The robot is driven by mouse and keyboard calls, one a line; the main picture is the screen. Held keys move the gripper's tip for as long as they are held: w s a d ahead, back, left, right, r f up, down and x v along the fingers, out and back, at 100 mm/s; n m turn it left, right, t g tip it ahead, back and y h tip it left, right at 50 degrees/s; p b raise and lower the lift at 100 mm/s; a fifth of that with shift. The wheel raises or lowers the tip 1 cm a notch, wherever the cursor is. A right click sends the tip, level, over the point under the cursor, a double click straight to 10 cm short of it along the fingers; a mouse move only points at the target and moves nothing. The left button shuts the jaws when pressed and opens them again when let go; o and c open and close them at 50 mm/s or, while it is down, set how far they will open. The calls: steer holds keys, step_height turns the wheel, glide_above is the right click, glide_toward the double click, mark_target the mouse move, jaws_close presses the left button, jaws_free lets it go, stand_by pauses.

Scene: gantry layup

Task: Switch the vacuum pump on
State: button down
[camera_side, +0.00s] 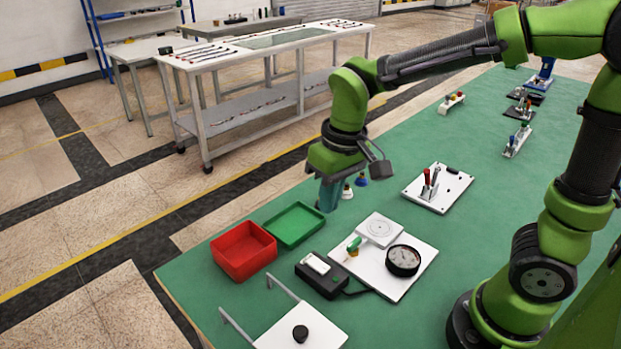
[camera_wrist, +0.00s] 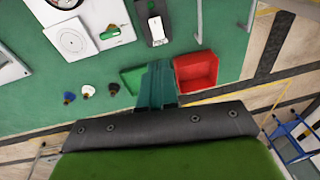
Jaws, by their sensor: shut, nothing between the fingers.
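A black box with a white rocker-like top (camera_side: 320,270), which looks like the pump switch, lies on the green table; a cable runs from it to a white board (camera_side: 396,289). It also shows at the top of the wrist view (camera_wrist: 154,22). The board carries a round black-rimmed gauge (camera_side: 403,260), a green-handled valve (camera_side: 353,246) and a square plate with a disc (camera_side: 380,229). Which way the switch is set I cannot tell. My gripper (camera_side: 328,203) is shut and empty, pointing down above the table behind the box; its fingers show in the wrist view (camera_wrist: 158,68).
A red bin (camera_side: 244,250) and a green tray (camera_side: 295,225) stand left of the box. A white frame with a black knob (camera_side: 300,333) is at the front. Small knobs (camera_side: 361,179) and a board with upright tools (camera_side: 437,187) lie farther back. Bare table surrounds the tool board.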

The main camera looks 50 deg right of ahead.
steer(key=shift+w+a+f+n+g+h, duration=0.15)
steer(key=shift+w+a+g+h, duration=0.15)
steer(key=shift+w, duration=0.35)
steer(key=shift+w+a+n+g+h, duration=0.2)
steer(key=shift+w+g, duration=0.1)
steer(key=shift+w, duration=0.3)
